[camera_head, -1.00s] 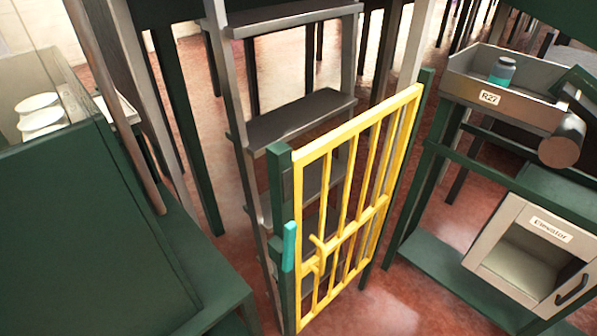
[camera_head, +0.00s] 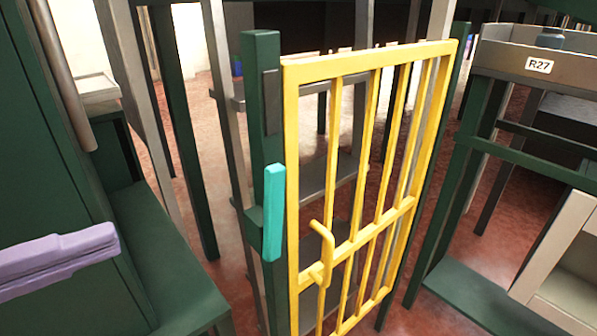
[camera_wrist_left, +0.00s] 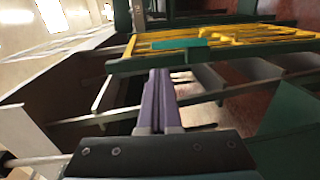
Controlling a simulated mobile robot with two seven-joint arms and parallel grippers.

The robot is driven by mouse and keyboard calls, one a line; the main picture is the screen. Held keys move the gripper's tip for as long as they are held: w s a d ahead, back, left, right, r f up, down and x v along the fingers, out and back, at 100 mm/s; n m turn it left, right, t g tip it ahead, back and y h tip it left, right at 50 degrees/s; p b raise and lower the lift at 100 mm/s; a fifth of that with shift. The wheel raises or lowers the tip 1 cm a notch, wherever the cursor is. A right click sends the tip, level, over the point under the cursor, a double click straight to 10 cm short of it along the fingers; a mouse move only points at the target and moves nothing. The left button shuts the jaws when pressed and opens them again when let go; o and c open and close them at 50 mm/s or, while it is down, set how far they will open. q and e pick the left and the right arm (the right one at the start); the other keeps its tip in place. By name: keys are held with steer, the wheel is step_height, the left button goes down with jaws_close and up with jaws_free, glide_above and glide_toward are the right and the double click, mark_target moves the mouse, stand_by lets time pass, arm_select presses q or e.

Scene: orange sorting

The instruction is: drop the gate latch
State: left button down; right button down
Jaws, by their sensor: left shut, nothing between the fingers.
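The yellow barred gate (camera_head: 290,190) stands against a dark green post (camera_head: 262,140) in the head view. A teal latch bar (camera_head: 273,212) stands nearly upright at the post, beside the gate's left edge. A yellow handle (camera_head: 325,250) sticks out from the gate. My left gripper (camera_head: 110,240), with purple fingers, is shut and empty, left of the latch and apart from it in the picture. In the left wrist view, its fingers (camera_wrist_left: 158,80) point toward the gate (camera_wrist_left: 150,43) and the teal latch (camera_wrist_left: 182,43). My right gripper is not in view.
A green panel (camera_head: 50,170) and ledge (camera_head: 170,260) stand at the left. Grey shelves (camera_head: 345,170) are behind the gate. A grey tray labelled R27 (camera_head: 500,58) and a pale open box (camera_head: 560,250) are at the right. Reddish floor shows between them.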

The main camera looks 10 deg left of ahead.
arm_select(q)
steer(key=p, duration=0.3)
glide_toward(267, 184)
steer(key=x, duration=0.7)
steer(key=shift+s, duration=0.1)
